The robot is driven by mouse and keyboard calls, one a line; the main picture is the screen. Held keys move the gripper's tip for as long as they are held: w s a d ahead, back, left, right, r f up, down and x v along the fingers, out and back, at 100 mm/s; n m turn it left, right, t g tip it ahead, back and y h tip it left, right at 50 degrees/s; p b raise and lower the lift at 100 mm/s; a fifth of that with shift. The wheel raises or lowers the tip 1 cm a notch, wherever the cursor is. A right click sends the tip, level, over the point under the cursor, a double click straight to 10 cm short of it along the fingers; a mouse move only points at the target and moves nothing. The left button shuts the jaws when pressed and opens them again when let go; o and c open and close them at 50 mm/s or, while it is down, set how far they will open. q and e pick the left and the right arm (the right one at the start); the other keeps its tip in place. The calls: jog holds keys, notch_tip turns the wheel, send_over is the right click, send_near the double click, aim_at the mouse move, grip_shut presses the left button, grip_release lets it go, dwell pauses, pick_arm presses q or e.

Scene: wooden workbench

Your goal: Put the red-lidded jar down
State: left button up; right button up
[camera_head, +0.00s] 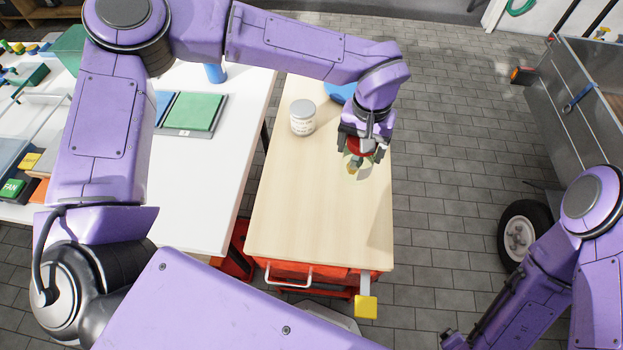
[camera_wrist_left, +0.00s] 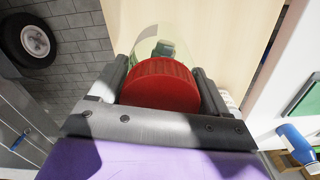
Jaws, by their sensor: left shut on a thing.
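The red-lidded jar (camera_head: 354,162) is a clear jar with something greenish and brown inside. In the head view it is below my left gripper (camera_head: 362,148), over the right half of the wooden bench top (camera_head: 300,225). My left gripper is shut on the jar's red lid, which fills the middle of the left wrist view (camera_wrist_left: 162,85). The jar's clear body extends beyond the lid there. I cannot tell whether its base touches the bench. My right arm is at the lower right of the head view; its gripper fingers are not clearly seen.
A white jar with a grey lid (camera_head: 303,118) stands on the bench left of the held jar. A blue object (camera_head: 338,92) is behind, partly hidden by my arm. A white table (camera_head: 205,170) adjoins on the left. The front of the bench top is clear.

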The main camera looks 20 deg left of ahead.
pick_arm(q)
jog(key=shift+s+a+r+n, duration=0.2)
jog(key=shift+r+n, duration=0.1)
jog(key=shift+n, duration=0.3)
jog(key=s+a+r+m+b, duration=0.2)
jog(key=s+m, duration=0.5)
jog(key=m, duration=0.2)
jog(key=s+a+r+m+b, duration=0.2)
jog(key=s+a+m+b, duration=0.1)
jog(key=s+m, duration=0.5)
jog(key=s+a+r+m+b, duration=0.2)
jog(key=s+m, duration=0.5)
jog(key=m, duration=0.2)
jog(key=w+d+f+p, duration=0.3)
jog(key=w+f+p, duration=0.2)
jog(key=w+f, duration=0.8)
jog(key=shift+w+f+n, duration=0.25)
jog(key=shift+f+n, duration=0.05)
